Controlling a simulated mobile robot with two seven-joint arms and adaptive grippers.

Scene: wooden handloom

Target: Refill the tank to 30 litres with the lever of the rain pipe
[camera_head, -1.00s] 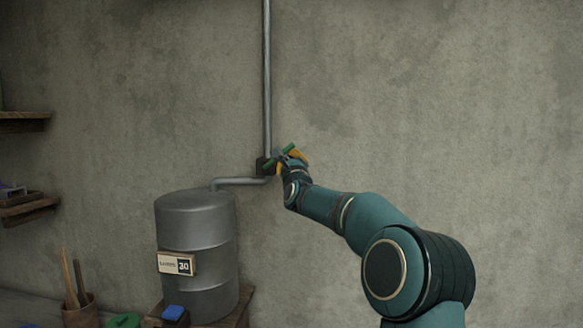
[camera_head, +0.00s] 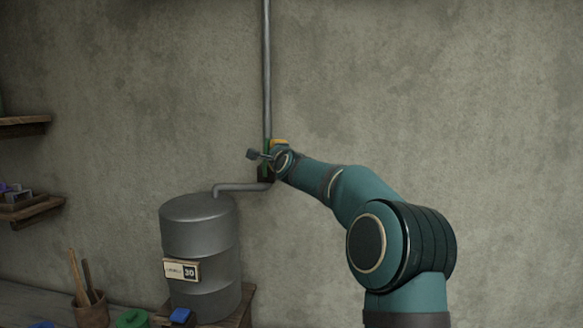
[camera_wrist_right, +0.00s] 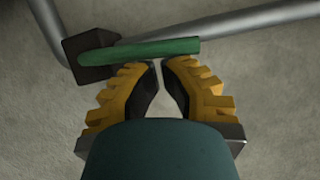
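A grey metal tank (camera_head: 200,236) stands at the lower left in the head view. Its plate (camera_head: 182,270) shows the number 30. The green lever (camera_head: 266,158) stands roughly upright at the dark valve block (camera_head: 265,177), partly hidden by my right gripper (camera_head: 274,150). In the right wrist view the lever (camera_wrist_right: 140,52) reaches from the block (camera_wrist_right: 88,56) across the front of my fingertips (camera_wrist_right: 160,66). The fingertips are nearly together with nothing between them. They are close to the lever; I cannot tell if they touch it. My left gripper is not in view.
The rain pipe (camera_head: 267,75) runs down the wall to the valve, and a side pipe (camera_head: 238,186) leads to the tank. A brush pot (camera_head: 91,311), a green lid (camera_head: 132,318) and a blue block (camera_head: 180,315) are low at the left. Wall shelves (camera_head: 30,209) are further left.

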